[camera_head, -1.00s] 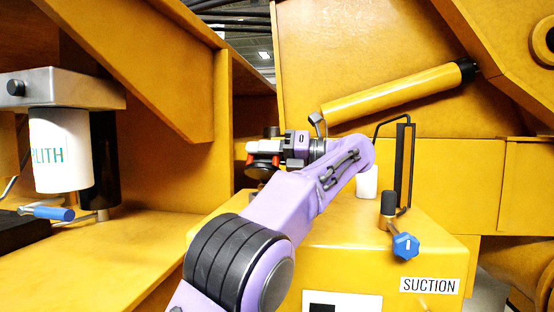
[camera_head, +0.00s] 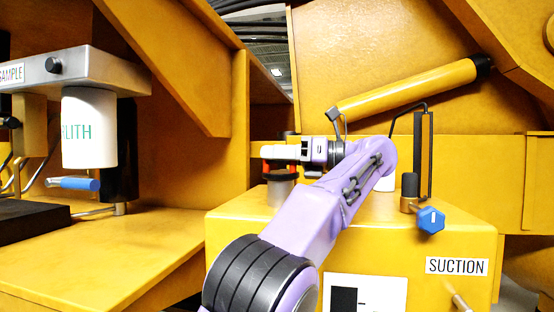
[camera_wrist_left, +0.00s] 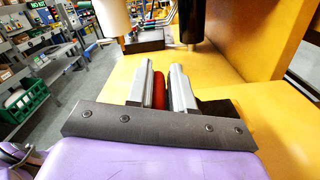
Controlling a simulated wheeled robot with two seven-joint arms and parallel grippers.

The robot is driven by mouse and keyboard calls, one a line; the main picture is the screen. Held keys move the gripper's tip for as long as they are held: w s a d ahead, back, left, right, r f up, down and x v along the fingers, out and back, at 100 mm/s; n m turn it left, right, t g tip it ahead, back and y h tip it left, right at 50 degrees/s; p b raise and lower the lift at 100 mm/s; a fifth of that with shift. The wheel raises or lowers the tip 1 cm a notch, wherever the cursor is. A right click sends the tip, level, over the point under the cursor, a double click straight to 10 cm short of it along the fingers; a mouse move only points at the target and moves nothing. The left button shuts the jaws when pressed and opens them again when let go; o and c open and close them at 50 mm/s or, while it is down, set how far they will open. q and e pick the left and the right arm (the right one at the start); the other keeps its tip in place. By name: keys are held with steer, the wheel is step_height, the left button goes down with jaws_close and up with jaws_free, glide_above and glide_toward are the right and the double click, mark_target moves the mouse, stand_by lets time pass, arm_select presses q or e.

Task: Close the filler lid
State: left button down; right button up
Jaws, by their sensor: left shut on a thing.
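My left gripper (camera_head: 272,152) is at the far left of the yellow tank, above the filler neck (camera_head: 281,195), a short silver cylinder. A dark round filler lid (camera_head: 283,178) lies about level at the top of the neck; whether it is fully seated cannot be told. Red parts show just under my fingers, above the lid. In the left wrist view my two silver fingers are shut on a red handle (camera_wrist_left: 159,90), seen between them. The gripper hides part of the lid's top. My right gripper is not in view.
The yellow tank (camera_head: 350,245) carries a blue knob (camera_head: 430,220) and a black upright frame (camera_head: 424,155) right of my arm. A white filter canister (camera_head: 90,128) hangs at the left. A yellow cylinder (camera_head: 410,90) slants above my wrist.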

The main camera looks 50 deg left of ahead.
arm_select(q)
steer(key=shift+w+f, duration=0.15)
steer(key=shift+f, duration=0.4)
steer(key=c, duration=1.2)
jaws_free()
steer(key=shift+o, duration=0.5)
steer(key=shift+s+d+r, duration=0.1)
steer(key=shift+s+r, duration=0.05)
steer(key=shift+s, duration=0.1)
steer(key=shift+s+r, duration=0.1)
steer(key=shift+r, duration=0.05)
step_height(320, 180, up, 3)
steer(key=shift+r+p, duration=0.2)
steer(key=shift+p, duration=0.8)
steer(key=s+d+r, duration=0.9)
steer(key=d, duration=0.1)
steer(key=shift+s+r+b, duration=0.3)
steer(key=shift+s, duration=0.1)
